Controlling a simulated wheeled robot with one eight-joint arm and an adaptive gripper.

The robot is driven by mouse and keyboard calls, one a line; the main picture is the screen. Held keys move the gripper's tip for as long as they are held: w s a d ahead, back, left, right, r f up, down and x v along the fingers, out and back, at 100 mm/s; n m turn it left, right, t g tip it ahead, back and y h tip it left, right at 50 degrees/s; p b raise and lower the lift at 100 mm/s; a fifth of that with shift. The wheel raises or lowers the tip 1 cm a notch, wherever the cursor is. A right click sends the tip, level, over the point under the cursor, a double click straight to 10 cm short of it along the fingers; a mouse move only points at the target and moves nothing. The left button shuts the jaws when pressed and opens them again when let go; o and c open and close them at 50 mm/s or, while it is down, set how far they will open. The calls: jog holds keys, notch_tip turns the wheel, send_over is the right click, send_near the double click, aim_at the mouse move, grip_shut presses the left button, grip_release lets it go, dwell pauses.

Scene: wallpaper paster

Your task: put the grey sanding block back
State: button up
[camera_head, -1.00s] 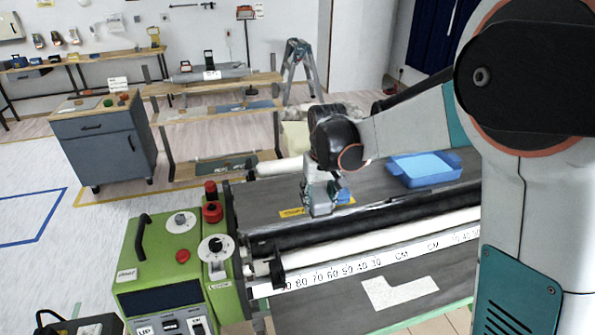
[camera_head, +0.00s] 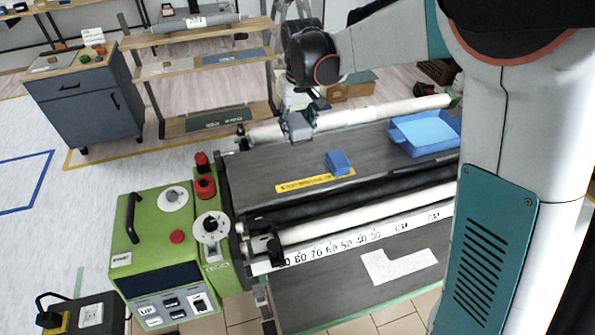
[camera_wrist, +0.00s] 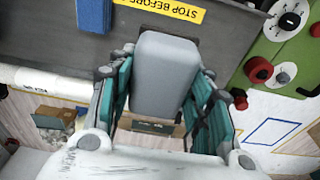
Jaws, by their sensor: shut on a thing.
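My gripper (camera_head: 300,127) is over the back edge of the green machine's dark table (camera_head: 262,175), near the white roller. In the wrist view, the teal fingers of my gripper (camera_wrist: 165,110) are shut on the grey sanding block (camera_wrist: 166,72), with its long grey face toward the camera. In the head view the block is mostly hidden by the gripper.
A blue block (camera_head: 338,162) sits beside the yellow warning strip (camera_head: 312,184). A blue tray (camera_head: 424,133) stands at the table's right. A white roller (camera_head: 345,117) runs along the back. A wooden shelf (camera_head: 205,63) stands behind.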

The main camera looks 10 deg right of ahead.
aim_at(297, 175)
notch_tip(297, 175, down, 17)
jog(key=b, duration=0.3)
jog(key=shift+r, duration=0.1)
jog(key=shift+f+b, duration=0.45)
jog(key=shift+b, duration=0.05)
jog(key=o, duration=1.1)
jog(key=shift+r, duration=0.1)
